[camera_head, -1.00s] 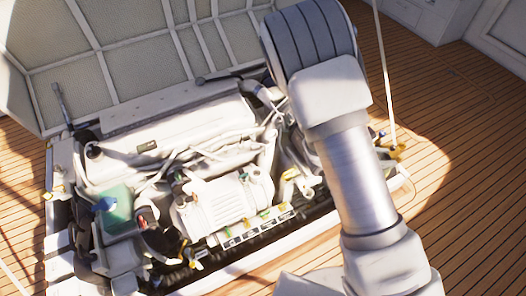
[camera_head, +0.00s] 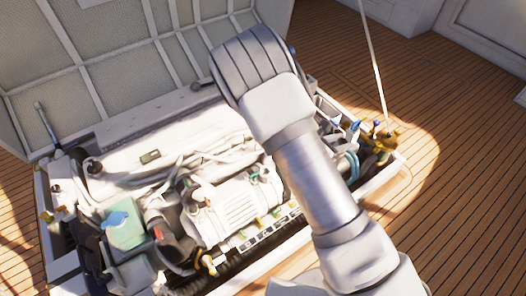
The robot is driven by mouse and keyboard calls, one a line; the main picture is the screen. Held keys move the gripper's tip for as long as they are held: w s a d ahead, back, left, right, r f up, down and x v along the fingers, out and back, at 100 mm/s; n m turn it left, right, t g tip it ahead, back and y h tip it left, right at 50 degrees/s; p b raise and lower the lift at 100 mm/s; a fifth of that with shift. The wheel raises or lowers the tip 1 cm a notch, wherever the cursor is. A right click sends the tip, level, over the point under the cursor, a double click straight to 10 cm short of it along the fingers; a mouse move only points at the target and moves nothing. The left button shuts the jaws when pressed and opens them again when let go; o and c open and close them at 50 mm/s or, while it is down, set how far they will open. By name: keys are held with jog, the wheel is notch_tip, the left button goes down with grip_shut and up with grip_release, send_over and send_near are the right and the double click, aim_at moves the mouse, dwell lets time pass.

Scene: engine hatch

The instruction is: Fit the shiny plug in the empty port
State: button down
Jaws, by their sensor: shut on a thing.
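My arm (camera_head: 310,180) crosses the right half of the view, and its upper joint (camera_head: 250,65) hangs over the engine bay. My gripper is not visible; the arm may hide it. I cannot make out the shiny plug. A pale strip (camera_head: 250,238) runs along the front of the engine, with small coloured fittings beside it. I cannot tell which port is empty, and my arm covers the strip's right end.
The white engine (camera_head: 170,140) fills the open hatch. A green tank with a blue cap (camera_head: 124,230) is at the left. The raised lid (camera_head: 110,50) stands behind. Blue hoses and yellow fittings (camera_head: 375,135) are at the right. Wooden deck (camera_head: 450,190) lies clear beyond.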

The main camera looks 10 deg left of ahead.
jog(key=w+a+f+n+t+y+b, duration=0.2)
jog(key=w+a+f+n+y+b, duration=0.3)
jog(key=a+f, duration=0.7)
jog(key=w+a+f+n+t+y+b, duration=0.1)
jog(key=w+a+f+n+y+b, duration=0.35)
jog(key=a+f, duration=0.75)
jog(key=shift+m, duration=0.25)
jog(key=f+b, duration=0.3)
jog(key=a+f+b, duration=0.1)
jog(key=f+b, duration=0.5)
jog(key=f, duration=0.1)
jog(key=shift+a+f+b, duration=0.1)
jog(key=shift+a+b, duration=0.05)
jog(key=shift+b, duration=0.2)
jog(key=shift+f, duration=0.1)
jog(key=shift+f, duration=0.4)
jog(key=shift+c, duration=2.2)
grip_release()
jog(key=shift+s, duration=0.2)
